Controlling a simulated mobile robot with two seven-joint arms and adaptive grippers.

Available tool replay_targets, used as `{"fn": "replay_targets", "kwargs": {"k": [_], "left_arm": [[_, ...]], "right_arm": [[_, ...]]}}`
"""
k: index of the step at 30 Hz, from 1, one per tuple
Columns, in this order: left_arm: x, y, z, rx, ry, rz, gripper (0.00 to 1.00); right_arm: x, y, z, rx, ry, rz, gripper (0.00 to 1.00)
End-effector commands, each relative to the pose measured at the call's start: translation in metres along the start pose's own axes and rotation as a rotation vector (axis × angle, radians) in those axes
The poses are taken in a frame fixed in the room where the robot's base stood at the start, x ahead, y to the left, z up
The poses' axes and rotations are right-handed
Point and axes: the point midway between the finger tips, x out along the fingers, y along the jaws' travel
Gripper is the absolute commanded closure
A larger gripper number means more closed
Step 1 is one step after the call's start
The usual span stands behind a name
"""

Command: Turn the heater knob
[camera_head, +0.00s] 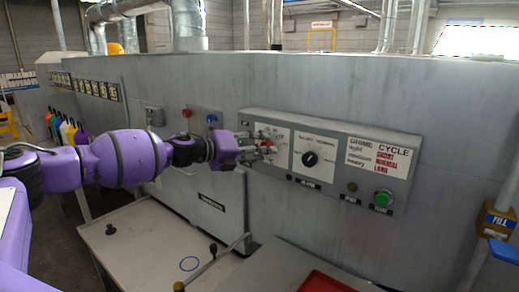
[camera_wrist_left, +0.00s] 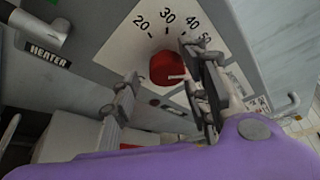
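The heater knob (camera_wrist_left: 168,68) is round and red on a white dial plate (camera_wrist_left: 140,35) with numbers such as 20, 30 and 40, in the left wrist view. My left gripper (camera_wrist_left: 160,66) is open, its two fingers apart on either side of the knob. The right-hand finger is close to the knob's edge; I cannot tell whether it touches. In the head view my left gripper (camera_head: 262,147) is at the left end of the grey control panel (camera_head: 335,130) and hides most of the red knob. My right gripper is not in view.
A black knob (camera_head: 310,159) and a green button (camera_head: 383,197) are on the panel, right of my left gripper. A HEATER label (camera_wrist_left: 48,55) shows in the wrist view. Below are a pale worktop (camera_head: 150,240) with a lever and a red tray (camera_head: 325,282).

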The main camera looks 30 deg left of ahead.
Motion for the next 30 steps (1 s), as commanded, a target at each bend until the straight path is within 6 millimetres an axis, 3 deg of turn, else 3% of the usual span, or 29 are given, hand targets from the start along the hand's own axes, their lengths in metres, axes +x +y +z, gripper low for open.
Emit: {"fn": "replay_targets", "kwargs": {"k": [14, 30], "left_arm": [[-0.004, -0.001, 0.002, 0.001, -0.003, 0.0, 0.58], [-0.051, 0.001, 0.001, -0.002, -0.003, 0.003, 0.58]], "right_arm": [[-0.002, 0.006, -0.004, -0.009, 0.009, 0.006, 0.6], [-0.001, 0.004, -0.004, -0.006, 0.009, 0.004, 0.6]]}}
